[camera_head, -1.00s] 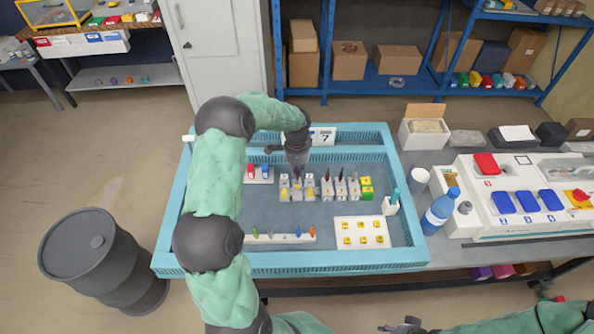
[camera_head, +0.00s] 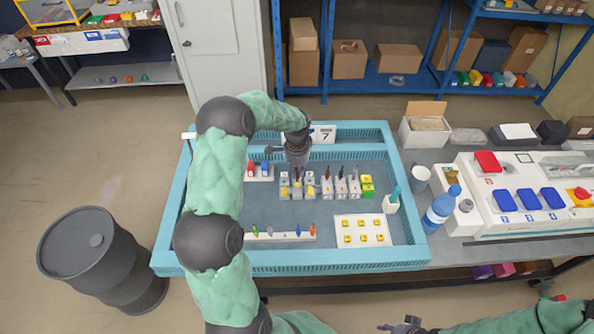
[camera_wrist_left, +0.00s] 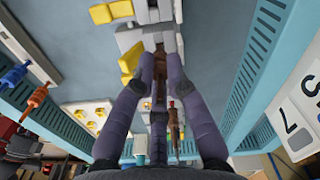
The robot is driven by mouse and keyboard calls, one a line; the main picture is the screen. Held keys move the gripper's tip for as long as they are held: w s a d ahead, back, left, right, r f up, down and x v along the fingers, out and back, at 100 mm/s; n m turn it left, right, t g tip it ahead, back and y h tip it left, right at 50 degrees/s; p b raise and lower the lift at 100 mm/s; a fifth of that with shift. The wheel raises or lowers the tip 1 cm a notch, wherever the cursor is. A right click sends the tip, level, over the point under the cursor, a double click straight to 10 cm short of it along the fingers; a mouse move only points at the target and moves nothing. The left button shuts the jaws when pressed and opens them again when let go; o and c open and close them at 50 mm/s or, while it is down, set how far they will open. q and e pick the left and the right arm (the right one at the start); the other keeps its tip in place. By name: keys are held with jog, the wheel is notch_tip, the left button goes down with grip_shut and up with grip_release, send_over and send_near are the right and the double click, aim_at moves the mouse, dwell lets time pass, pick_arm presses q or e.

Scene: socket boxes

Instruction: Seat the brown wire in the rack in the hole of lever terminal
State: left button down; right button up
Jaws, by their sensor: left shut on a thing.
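My left gripper (camera_head: 298,168) is over the left group of lever terminals (camera_head: 284,191), which are grey-white blocks with yellow levers. In the left wrist view, the left gripper (camera_wrist_left: 159,62) is shut on a thin brown wire (camera_wrist_left: 158,88), which lies between the fingers. A grey-white terminal block (camera_wrist_left: 154,40) with a yellow lever (camera_wrist_left: 130,60) is right at the fingertips. I cannot tell whether the wire's end is inside a hole. Another brown piece (camera_wrist_left: 173,122) stands beside the right finger. My right gripper (camera_head: 402,327) is at the bottom edge, away from the tray; its jaws are unclear.
A blue tray (camera_head: 172,220) with raised walls surrounds the work. It holds a white rack (camera_head: 262,237) of coloured pieces, a white plate (camera_head: 375,223) with yellow squares, and red and blue pieces (camera_head: 251,168). A bottle (camera_head: 440,208) and a button panel stand to the right.

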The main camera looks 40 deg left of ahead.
pick_arm(q)
jog(key=shift+f, duration=0.3)
jog(key=c, duration=0.8)
grip_release()
jog(key=shift+r, duration=0.15)
notch_tip(320, 180, up, 8)
jog(key=p, duration=0.5)
jog(key=shift+f, duration=0.35)
